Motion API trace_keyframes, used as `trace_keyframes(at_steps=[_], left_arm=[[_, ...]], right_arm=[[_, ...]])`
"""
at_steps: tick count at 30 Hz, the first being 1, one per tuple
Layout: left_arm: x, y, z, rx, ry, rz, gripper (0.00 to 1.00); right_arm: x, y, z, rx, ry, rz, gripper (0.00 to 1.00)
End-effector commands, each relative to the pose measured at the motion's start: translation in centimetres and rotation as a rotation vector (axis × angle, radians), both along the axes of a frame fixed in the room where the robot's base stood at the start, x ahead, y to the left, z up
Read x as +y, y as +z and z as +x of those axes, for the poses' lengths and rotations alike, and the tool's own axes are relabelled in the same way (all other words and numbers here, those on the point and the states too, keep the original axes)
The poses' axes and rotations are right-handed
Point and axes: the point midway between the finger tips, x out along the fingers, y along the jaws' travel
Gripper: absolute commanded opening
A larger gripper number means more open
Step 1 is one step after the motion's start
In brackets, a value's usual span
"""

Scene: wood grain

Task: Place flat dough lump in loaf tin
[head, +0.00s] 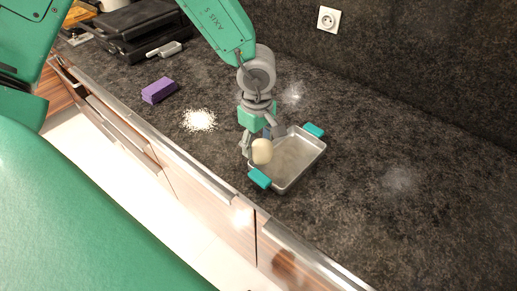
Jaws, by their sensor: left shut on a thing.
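The flat dough lump (262,151) is a pale, rounded piece. My left gripper (262,146) is shut on it, over the left part of the loaf tin. The loaf tin (307,158) is a shallow grey metal pan with teal handles at two ends, lying on the dark counter. I cannot tell whether the dough touches the tin's floor. My fingers hide part of the dough and of the tin's left wall. My right gripper is not in view.
A pile of white crumbs or flour (199,120) and a purple sponge-like block (158,90) lie to the left on the counter (400,220). A black grill-like appliance (135,32) stands at the back left. A wall socket (328,19) is behind.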

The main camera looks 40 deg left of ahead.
Motion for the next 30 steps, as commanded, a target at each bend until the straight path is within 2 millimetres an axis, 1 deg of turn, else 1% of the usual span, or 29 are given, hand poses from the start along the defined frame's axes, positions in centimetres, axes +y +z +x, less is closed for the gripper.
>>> trace_keyframes(at_steps=[1, 6, 9, 13, 23, 26, 30], left_arm=[[0.0, 1.3, 0.1, -0.004, 0.002, -0.004, 0.16], [0.0, 4.7, 0.1, -0.004, 0.001, -0.004, 0.16], [0.0, 6.0, 0.1, -0.002, 0.001, -0.001, 0.16], [0.0, 6.9, 0.1, 0.0, 0.0, -0.001, 0.16], [-0.1, 7.0, 0.0, 0.001, -0.001, 0.001, 0.16], [0.0, 5.9, 0.0, 0.004, -0.001, 0.003, 0.16], [0.0, 3.4, 0.0, 0.004, -0.002, 0.004, 0.16]], right_arm=[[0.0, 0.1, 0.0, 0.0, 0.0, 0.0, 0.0], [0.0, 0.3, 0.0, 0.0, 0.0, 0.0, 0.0], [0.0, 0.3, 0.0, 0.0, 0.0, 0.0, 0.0], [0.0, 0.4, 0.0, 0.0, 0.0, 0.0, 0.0], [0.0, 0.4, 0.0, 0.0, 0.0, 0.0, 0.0], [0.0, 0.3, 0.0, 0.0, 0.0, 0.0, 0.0], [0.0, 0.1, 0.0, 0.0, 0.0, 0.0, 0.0]])
